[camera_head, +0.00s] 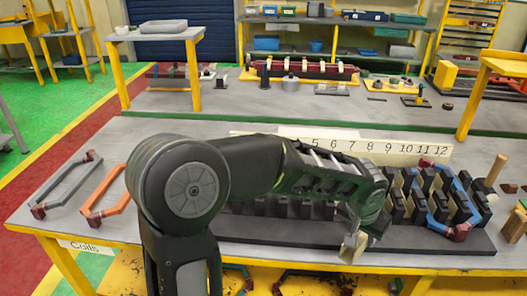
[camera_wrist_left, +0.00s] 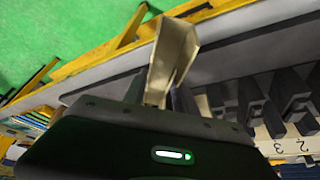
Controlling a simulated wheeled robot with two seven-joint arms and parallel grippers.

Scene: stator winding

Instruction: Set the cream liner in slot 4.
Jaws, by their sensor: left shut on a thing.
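My left gripper (camera_head: 356,222) is shut on the cream liner (camera_head: 352,247), a folded, channel-like strip. In the head view it is in front of the slotted black stator (camera_head: 440,236), near its front edge. In the left wrist view the liner (camera_wrist_left: 172,52) stands out from between the fingers (camera_wrist_left: 158,98), over the bench's edge strip. The stator's black teeth show to the right there, with the numbers 2 and 3 on the number strip (camera_wrist_left: 290,146). In the head view my arm hides the strip's low numbers, including 4, and part of the teeth. My right gripper is not in view.
A blue coil (camera_head: 467,186) sits among the stator's right teeth. A grey coil (camera_head: 68,186) and an orange coil (camera_head: 107,190) lie on the bench at left. A wooden peg (camera_head: 496,170) stands at far right. A second bench stands behind.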

